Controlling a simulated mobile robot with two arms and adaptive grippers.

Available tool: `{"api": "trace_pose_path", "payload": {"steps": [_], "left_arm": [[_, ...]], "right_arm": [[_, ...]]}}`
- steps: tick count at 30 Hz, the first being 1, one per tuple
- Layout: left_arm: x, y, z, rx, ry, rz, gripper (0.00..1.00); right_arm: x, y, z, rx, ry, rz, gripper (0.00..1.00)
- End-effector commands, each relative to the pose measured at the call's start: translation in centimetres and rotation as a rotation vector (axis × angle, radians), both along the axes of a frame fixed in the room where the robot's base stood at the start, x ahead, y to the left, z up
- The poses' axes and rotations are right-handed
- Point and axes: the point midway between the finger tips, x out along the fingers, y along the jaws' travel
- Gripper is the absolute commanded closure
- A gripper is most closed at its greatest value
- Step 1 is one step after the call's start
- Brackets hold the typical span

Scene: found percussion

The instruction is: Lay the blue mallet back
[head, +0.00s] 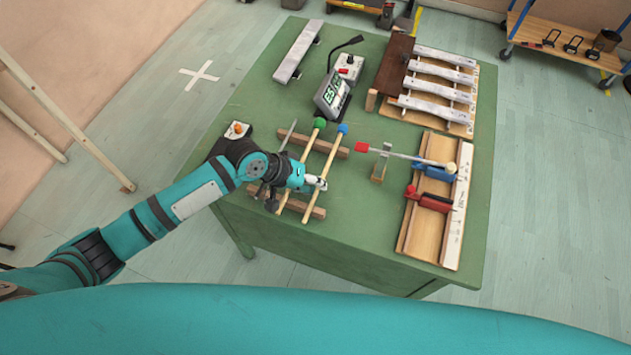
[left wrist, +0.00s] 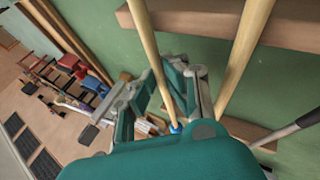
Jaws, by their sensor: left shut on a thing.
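The blue mallet has a blue head (head: 342,128) and a pale wooden handle (head: 332,151). My left gripper (head: 320,183) is shut on the handle, between the two wooden bars of a rack (head: 338,150). The handle lies across both bars; whether it touches them or is just above, I cannot tell. In the left wrist view the handle (left wrist: 145,40) runs between the fingers and the blue head (left wrist: 175,127) shows beyond them. A green-headed mallet (head: 320,122) lies across the bars to the left, roughly parallel. My right gripper is not in view.
A grey rod (head: 289,134) lies left of the green mallet. A red clamp (head: 428,200), a display box (head: 332,92) and metal bars (head: 440,75) share the green table (head: 240,115).

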Motion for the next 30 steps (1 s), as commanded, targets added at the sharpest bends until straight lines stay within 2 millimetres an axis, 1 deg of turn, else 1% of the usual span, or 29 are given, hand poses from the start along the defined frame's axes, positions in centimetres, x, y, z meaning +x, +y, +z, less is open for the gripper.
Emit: {"api": "trace_pose_path", "payload": {"steps": [10,11,12,17,26,30], "left_arm": [[0.0,0.0,-0.3,0.000,0.000,0.001,1.00],[0.0,0.0,-0.3,0.000,0.000,0.001,0.90],[0.0,0.0,-0.3,0.000,0.000,0.001,0.84],[0.0,0.0,-0.3,0.000,0.000,0.001,0.64],[0.0,0.1,-0.1,0.000,0.000,0.001,0.64],[-0.3,1.1,1.0,0.000,-0.003,0.003,0.64]], "right_arm": [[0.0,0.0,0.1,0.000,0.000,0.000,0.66],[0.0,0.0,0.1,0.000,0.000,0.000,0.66],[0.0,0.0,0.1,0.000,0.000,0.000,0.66],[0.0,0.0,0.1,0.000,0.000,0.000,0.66],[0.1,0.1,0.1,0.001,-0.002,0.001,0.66],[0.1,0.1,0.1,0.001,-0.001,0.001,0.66]]}}
